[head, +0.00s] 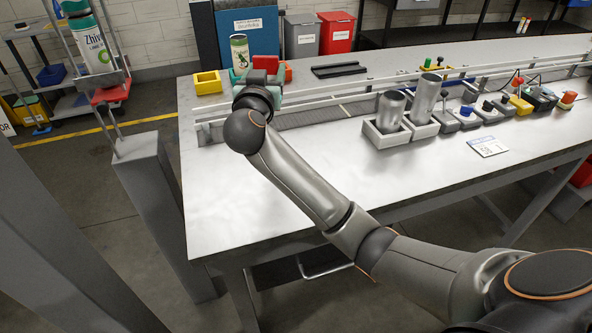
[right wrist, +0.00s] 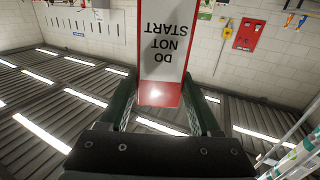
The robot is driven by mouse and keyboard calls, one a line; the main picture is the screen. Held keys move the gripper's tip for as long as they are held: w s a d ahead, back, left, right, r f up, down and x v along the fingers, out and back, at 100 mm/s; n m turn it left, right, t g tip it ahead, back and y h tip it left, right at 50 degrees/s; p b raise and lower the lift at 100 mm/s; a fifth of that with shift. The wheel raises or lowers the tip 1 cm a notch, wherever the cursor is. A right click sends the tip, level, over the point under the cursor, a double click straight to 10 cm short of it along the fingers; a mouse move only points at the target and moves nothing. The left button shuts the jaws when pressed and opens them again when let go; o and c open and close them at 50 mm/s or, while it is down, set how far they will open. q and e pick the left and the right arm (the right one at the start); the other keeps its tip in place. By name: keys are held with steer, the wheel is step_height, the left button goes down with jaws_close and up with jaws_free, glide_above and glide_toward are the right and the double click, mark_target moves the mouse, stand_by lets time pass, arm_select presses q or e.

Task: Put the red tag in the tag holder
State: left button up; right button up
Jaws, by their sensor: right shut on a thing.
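My right gripper (right wrist: 164,118) is shut on the red tag (right wrist: 162,88), a red-bordered plate with a white face reading "DO NOT START". The tag sits between the two finger pads, its lettering upside down in the right wrist view. In the head view my right gripper (head: 263,78) is over the far left part of the table, and my wrist partly hides it. A small yellow box (head: 207,86) stands to its left; I cannot tell whether it is the tag holder. My left gripper is not in view.
A conveyor (head: 330,113) runs along the white table (head: 235,190). A green-and-white can (head: 239,52) stands behind my right gripper. Two metal cans (head: 390,112) (head: 425,98) stand in white holders, with several control boxes to their right. The table's front left is clear.

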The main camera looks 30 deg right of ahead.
steer(key=s+f+b, duration=0.1)
steer(key=s+f, duration=0.3)
steer(key=s+f+b, duration=0.1)
steer(key=s+f, duration=0.3)
steer(key=s, duration=0.1)
steer(key=s+f+b, duration=0.2)
steer(key=s+f, duration=0.2)
steer(key=shift+s+d+f, duration=0.2)
steer(key=shift+s, duration=0.15)
steer(key=shift+f, duration=0.25)
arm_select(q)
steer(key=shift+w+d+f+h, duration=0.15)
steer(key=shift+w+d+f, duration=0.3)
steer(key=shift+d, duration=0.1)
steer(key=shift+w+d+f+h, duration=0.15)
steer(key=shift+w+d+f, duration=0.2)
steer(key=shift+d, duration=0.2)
arm_select(e)
steer(key=o, duration=1.3)
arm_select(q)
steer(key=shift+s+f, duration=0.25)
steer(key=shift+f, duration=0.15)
arm_select(e)
steer(key=shift+o, duration=0.2)
